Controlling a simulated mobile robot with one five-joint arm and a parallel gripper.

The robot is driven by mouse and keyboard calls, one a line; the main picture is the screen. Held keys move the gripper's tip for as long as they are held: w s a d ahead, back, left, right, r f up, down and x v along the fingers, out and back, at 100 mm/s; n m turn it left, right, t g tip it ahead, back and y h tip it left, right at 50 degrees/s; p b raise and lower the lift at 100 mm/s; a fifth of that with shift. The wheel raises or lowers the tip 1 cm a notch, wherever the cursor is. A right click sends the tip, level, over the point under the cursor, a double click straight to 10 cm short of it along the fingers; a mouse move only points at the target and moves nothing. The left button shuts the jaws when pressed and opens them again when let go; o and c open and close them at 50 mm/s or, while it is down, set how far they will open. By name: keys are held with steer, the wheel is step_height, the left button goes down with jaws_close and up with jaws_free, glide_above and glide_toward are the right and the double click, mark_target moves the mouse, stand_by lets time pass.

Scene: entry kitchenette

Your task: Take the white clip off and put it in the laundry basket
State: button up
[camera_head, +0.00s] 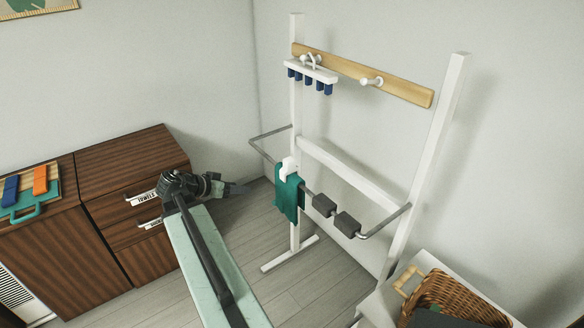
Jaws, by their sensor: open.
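The white clip (288,167) sits at the top of a teal cloth (288,197) that hangs on the grey rail of the white rack. My gripper (240,188) is open and empty, to the left of the cloth and apart from it. It points right, toward the cloth. A wicker basket (457,297) with a light wooden handle stands at the bottom right, with dark cloth at its front. I take it for the laundry basket.
The white rack (350,172) has a wooden peg board (405,88) and a hanger with blue clips (311,75). A brown drawer cabinet (135,175) stands left. Floor shows between.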

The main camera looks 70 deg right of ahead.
mark_target(286, 164)
steer(key=s+d+r+m+g, duration=0.1)
steer(key=s+d+r, duration=0.1)
steer(key=s+d, duration=0.1)
steer(key=s+d+r+m+g+h, duration=0.1)
steer(key=s+d+r+m, duration=0.1)
steer(key=s+d, duration=0.1)
steer(key=s+d+r+m+g, duration=0.1)
steer(key=s+d+r+m, duration=0.1)
steer(key=s, duration=0.3)
steer(key=shift+s+d+g+h, duration=0.3)
steer(key=shift+d+h, duration=0.1)
steer(key=shift+d, duration=0.4)
steer(key=shift+b+x, duration=0.45)
steer(key=shift+x, duration=0.6)
steer(key=b+x, duration=0.1)
steer(key=x, duration=0.4)
steer(key=shift+d, duration=0.45)
jaws_close()
